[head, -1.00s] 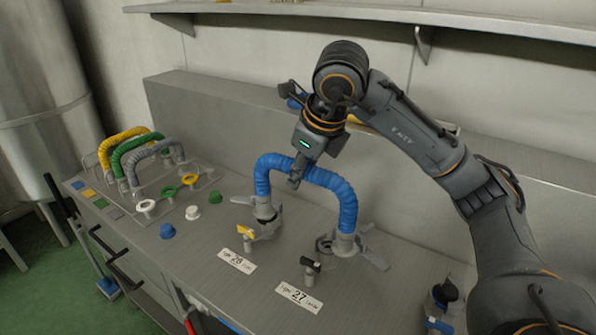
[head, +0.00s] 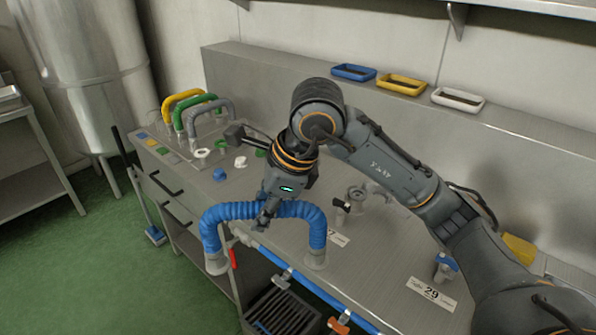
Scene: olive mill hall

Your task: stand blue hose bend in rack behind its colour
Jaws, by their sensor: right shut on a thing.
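The blue hose bend (head: 243,211) is an upside-down U with pale end fittings. My right gripper (head: 263,217) is shut on the top of its arch and holds it over the counter's front edge. Its left end hangs in front of the edge, above the floor side. The rack (head: 196,158) stands at the far left of the counter and holds a yellow bend (head: 181,97), a green bend (head: 196,104) and a grey bend (head: 213,106). Small colour plates lie along its left side, the blue plate (head: 142,135) farthest back. My left gripper is out of view.
Pipe stubs with number labels stand on the counter (head: 385,255). Blue, yellow and white trays (head: 354,72) sit on the back ledge. A black crate (head: 283,314) is below the front edge.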

